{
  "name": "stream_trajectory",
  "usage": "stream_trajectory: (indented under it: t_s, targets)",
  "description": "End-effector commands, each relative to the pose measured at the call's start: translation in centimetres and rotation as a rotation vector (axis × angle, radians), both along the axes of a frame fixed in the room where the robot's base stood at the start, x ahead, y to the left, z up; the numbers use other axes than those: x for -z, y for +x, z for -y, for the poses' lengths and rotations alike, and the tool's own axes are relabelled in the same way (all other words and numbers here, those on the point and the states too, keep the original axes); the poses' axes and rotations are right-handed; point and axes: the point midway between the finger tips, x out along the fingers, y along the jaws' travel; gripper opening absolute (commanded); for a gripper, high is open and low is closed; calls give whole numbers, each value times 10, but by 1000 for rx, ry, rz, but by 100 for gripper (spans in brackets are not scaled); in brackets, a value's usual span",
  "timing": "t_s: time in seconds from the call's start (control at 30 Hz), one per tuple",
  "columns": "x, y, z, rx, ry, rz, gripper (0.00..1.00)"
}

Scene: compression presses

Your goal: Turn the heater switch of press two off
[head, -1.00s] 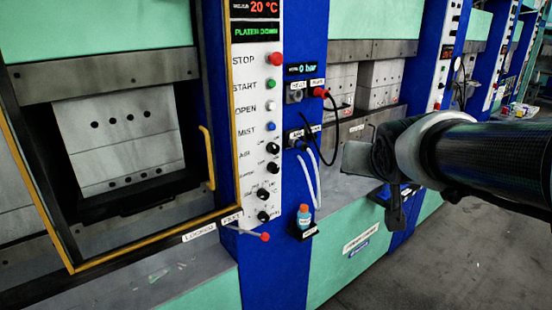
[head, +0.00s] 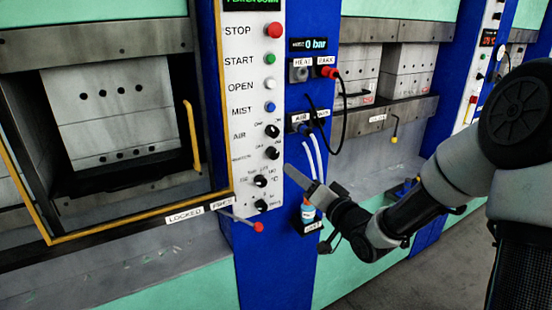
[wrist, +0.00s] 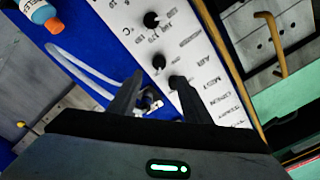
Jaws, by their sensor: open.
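The white control panel (head: 250,100) of the near press carries several black knobs. The second knob from the top (head: 272,153), whose label is too blurred to read surely, sits below the AIR knob (head: 272,131) and above the °C knob (head: 260,181). My gripper (head: 310,180) is open and empty, right of the panel, with one finger stretched toward it. In the wrist view its fingertips (wrist: 157,78) point at the panel, with a black knob (wrist: 159,62) just beyond the gap, apparently untouched. The °C knob (wrist: 152,20) is above it. I cannot read the switch position.
Hoses (head: 314,152) hang from sockets on the blue column beside the panel. A small bottle (head: 308,211) stands on a holder behind my gripper. A red-tipped lever (head: 258,227) sticks out below the panel. A yellow handle (head: 192,135) is on the door at left.

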Motion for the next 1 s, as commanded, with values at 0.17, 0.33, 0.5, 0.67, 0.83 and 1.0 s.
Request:
stream_trajectory:
  t_s: [0.17, 0.33, 0.5, 0.67, 0.83, 1.0]
  targets:
    - [0, 34, -24, -2, 2, -1, 44]
    - [0, 64, -45, -1, 0, 0, 44]
    - [-1, 88, -60, 1, 1, 0, 44]
    - [0, 101, -68, 1, 0, 0, 44]
    - [0, 104, -71, 1, -1, -1, 44]
    - [0, 104, -71, 1, -2, -1, 44]
